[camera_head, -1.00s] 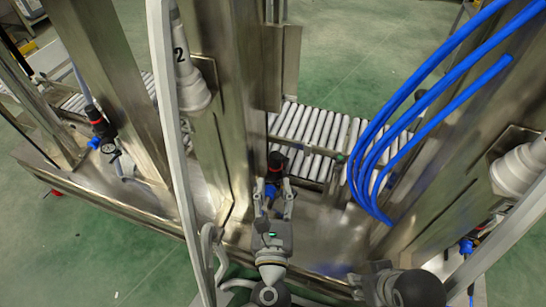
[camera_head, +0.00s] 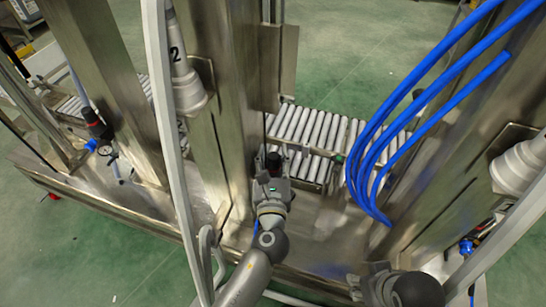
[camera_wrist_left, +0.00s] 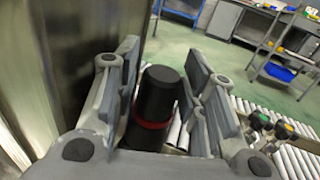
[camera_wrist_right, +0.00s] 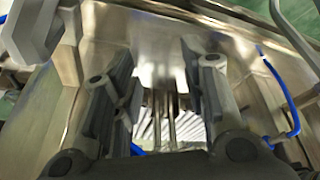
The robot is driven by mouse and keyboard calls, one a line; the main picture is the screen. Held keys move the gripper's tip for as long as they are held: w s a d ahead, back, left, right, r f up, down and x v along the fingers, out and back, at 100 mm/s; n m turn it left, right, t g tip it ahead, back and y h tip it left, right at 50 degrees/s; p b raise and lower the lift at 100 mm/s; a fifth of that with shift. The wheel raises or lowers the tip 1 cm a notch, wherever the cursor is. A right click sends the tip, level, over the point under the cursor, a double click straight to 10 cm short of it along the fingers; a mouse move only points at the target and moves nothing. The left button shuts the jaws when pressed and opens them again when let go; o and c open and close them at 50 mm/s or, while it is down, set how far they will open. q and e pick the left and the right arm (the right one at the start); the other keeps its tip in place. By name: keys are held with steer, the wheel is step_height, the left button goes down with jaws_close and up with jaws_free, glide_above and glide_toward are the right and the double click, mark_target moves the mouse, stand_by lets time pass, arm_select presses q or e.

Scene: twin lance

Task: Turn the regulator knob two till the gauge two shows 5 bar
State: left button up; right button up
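A black regulator knob (camera_head: 274,159) stands upright beside the post near the cone marked "2" (camera_head: 187,75). My left gripper (camera_head: 275,178) is over it from the near side. In the left wrist view the black knob (camera_wrist_left: 158,92) with its red ring sits between the two fingers (camera_wrist_left: 160,85), which are open with narrow gaps on both sides. Its gauge is hidden behind my gripper, so no reading shows. My right gripper (camera_head: 370,280) is low at the front right; in the right wrist view its fingers (camera_wrist_right: 160,85) are apart and empty.
Another regulator (camera_head: 97,125) with a small gauge (camera_head: 110,153) is at the left, and a further one (camera_head: 467,246) at the right. Blue hoses (camera_head: 372,165) hang to the right. A roller conveyor (camera_head: 310,128) runs behind.

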arm_select(q)
steer(key=c, duration=0.8)
steer(key=shift+r+m+h+p, duration=0.25)
steer(key=shift+m+h+p, duration=0.35)
steer(key=shift+h+p, duration=0.4)
steer(key=shift+m+h+p, duration=0.4)
steer(key=shift+h+p, duration=0.05)
steer(key=shift+h, duration=0.15)
steer(key=shift+f+m+g+h+p, duration=0.15)
steer(key=shift+m+g+h+p, duration=0.25)
steer(key=shift+h, duration=0.5)
steer(key=shift+f+m+g+h, duration=0.1)
steer(key=shift+m+g+h, duration=0.2)
steer(key=shift+m+h, duration=0.6)
arm_select(e)
steer(key=shift+w+a+f+g, duration=0.15)
steer(key=shift+w+f, duration=0.15)
steer(key=shift+f, duration=0.55)
steer(key=shift+w+d+f+g, duration=0.15)
steer(key=shift+w+f, duration=0.1)
steer(key=shift+f, duration=0.55)
steer(key=shift+a, duration=0.1)
arm_select(q)
steer(key=o, duration=0.8)
steer(key=shift+d+n, duration=0.1)
steer(key=shift+n, duration=0.2)
